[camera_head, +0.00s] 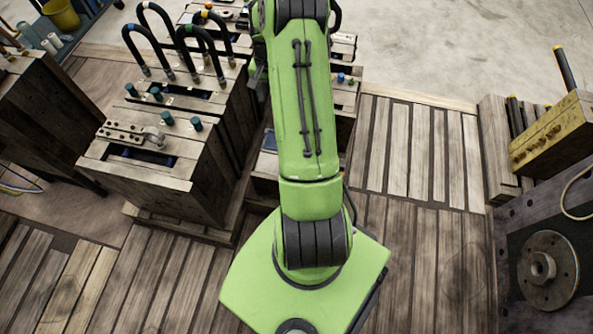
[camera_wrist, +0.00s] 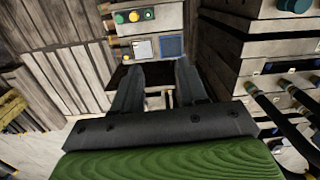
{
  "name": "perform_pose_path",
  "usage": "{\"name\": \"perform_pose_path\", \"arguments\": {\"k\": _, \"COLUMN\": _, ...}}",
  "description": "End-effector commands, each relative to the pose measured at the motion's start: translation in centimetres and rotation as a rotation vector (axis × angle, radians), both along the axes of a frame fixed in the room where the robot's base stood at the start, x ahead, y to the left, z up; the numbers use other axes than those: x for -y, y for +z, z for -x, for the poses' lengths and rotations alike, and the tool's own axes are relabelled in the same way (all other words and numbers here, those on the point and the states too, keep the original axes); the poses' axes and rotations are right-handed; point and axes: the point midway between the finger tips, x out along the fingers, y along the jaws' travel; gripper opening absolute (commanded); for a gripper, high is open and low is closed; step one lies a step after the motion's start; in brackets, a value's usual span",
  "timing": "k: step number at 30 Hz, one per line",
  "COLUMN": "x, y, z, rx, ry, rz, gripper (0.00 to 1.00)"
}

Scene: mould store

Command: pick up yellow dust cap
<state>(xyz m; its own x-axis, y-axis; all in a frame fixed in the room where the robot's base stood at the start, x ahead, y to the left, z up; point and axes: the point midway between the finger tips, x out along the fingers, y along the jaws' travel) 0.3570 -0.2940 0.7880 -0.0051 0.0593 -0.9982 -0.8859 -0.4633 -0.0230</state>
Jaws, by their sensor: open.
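A round yellow cap (camera_wrist: 134,16) shows in the wrist view near the top, between two green caps (camera_wrist: 120,18) (camera_wrist: 148,13) on a pale wooden block. I cannot tell for certain that it is the dust cap. My gripper (camera_wrist: 158,75) is open, with its two dark fingers apart and no object seen held between them. The yellow cap lies beyond the fingertips and a little left of their middle.
Wooden blocks with dark hoses (camera_head: 160,35) and teal caps (camera_head: 197,124) stand left of my arm. In the wrist view a blue panel (camera_wrist: 172,46) lies beyond the fingers, and hoses (camera_wrist: 270,108) are close on the right. Slatted floor (camera_head: 420,150) is clear at right.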

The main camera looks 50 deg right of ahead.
Motion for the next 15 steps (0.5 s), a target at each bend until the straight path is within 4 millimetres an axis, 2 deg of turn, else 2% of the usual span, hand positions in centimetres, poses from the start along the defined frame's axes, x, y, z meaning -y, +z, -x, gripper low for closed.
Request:
{"name": "perform_pose_path", "arguments": {"k": 1, "x": 1.6, "y": -4.5, "z": 1.2, "rx": -0.019, "ry": -0.075, "rz": -0.040, "gripper": 0.42}}
{"name": "perform_pose_path", "arguments": {"k": 3, "x": 3.4, "y": -9.6, "z": 2.9, "rx": -0.037, "ry": -0.181, "rz": -0.086, "gripper": 0.42}}
{"name": "perform_pose_path", "arguments": {"k": 6, "x": 5.0, "y": -16.2, "z": 5.4, "rx": -0.055, "ry": -0.318, "rz": -0.144, "gripper": 0.42}}
{"name": "perform_pose_path", "arguments": {"k": 9, "x": 5.5, "y": -20.6, "z": 7.5, "rx": -0.069, "ry": -0.416, "rz": -0.185, "gripper": 0.42}}
{"name": "perform_pose_path", "arguments": {"k": 15, "x": 5.3, "y": -24.0, "z": 8.6, "rx": -0.076, "ry": -0.468, "rz": -0.208, "gripper": 0.42}}
